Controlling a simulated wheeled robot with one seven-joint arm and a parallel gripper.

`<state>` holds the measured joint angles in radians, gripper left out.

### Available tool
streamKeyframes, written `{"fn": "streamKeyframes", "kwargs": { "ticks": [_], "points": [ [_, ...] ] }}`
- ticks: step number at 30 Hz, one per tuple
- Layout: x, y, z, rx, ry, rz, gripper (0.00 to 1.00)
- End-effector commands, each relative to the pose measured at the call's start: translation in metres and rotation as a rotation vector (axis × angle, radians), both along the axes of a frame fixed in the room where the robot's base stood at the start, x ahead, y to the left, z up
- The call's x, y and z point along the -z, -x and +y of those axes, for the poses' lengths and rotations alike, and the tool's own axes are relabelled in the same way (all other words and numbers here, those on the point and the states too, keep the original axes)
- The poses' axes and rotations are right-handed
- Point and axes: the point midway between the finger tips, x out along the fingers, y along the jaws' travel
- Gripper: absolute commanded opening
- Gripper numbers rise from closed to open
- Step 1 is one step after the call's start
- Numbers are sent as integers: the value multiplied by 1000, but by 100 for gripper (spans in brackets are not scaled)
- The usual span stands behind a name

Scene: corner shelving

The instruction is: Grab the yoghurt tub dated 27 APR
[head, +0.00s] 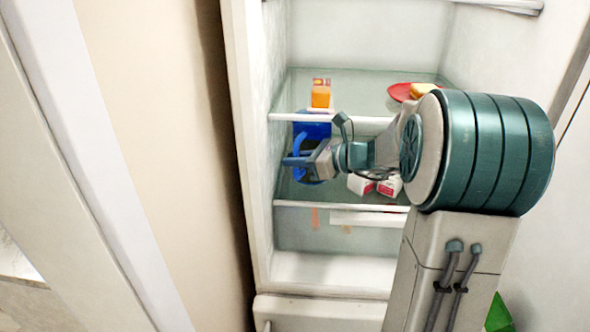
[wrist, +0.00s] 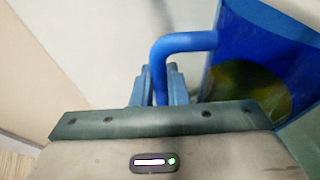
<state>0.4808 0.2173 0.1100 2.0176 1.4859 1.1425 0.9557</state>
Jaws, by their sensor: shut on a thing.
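My gripper (head: 303,163) reaches into the open fridge at the middle shelf. It is shut on the blue handle of a blue jug-like container (head: 313,128). In the wrist view the handle (wrist: 185,42) curves down between the two fingers (wrist: 156,88), and the container's blue side (wrist: 270,45) has a yellow-green round patch. No yoghurt tub dated 27 APR can be made out. Small white and red packs (head: 360,184) sit on the middle shelf, right of my gripper; any print is too small to read.
An orange carton-like item (head: 321,94) stands on the shelf above, near its left front edge. A red plate (head: 400,92) with yellow food is further right. The fridge's left wall (head: 262,235) is close to my gripper. My arm hides the right side.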

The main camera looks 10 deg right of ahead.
Motion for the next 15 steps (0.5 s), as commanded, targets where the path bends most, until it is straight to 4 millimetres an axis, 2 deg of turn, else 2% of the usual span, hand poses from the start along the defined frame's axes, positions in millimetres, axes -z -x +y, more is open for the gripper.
{"fn": "streamKeyframes", "kwargs": {
  "ticks": [9, 15],
  "points": [
    [30, -1, 0, 0, -1, -2, 0],
    [33, -1, 1, -1, 1, -5, 0]
  ]
}}
